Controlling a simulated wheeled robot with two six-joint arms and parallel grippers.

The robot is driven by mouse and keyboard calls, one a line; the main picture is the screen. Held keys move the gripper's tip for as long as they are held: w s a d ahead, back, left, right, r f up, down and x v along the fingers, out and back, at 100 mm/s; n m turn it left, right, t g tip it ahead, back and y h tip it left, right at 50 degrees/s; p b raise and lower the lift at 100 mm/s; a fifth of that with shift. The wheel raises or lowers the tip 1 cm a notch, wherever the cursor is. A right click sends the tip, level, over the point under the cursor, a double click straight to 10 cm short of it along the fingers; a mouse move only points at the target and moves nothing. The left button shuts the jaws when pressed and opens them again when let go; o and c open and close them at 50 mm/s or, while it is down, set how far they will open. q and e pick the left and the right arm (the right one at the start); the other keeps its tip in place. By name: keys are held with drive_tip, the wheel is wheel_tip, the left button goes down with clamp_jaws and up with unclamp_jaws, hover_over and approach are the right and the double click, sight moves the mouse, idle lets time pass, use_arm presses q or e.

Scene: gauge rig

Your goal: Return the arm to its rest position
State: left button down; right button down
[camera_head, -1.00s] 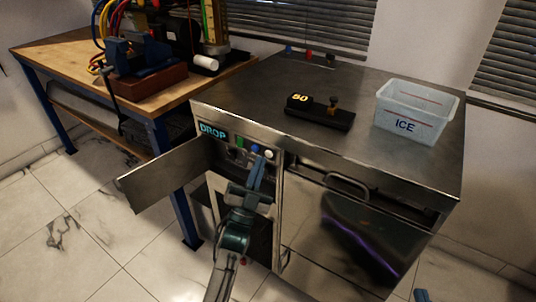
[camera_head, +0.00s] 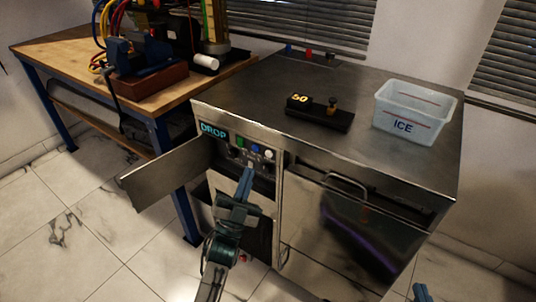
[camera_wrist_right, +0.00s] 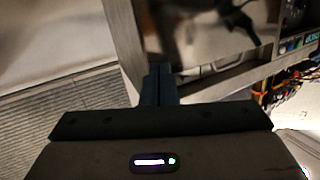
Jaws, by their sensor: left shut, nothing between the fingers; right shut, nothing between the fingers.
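My left gripper (camera_head: 247,176) is shut and empty. Its blue-grey fingers point up in front of the open control recess of the steel cabinet (camera_head: 390,165), just below a row of coloured buttons. I cannot tell whether the fingertips touch the panel; they look apart from the buttons. A green button (camera_head: 241,142), a blue button (camera_head: 255,148) and a white button (camera_head: 269,154) show there. My right gripper (camera_head: 421,292) shows only as a small part at the bottom right. In the right wrist view its fingers (camera_wrist_right: 160,72) are together with nothing between them.
The cabinet's open flap (camera_head: 165,175) sticks out left of my left arm. A drawer handle (camera_head: 347,183) projects on the right. On top are a black block marked 50 (camera_head: 318,112) and an ICE tub (camera_head: 412,110). A wooden workbench (camera_head: 60,50) stands left.

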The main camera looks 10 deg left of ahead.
idle(0.3)
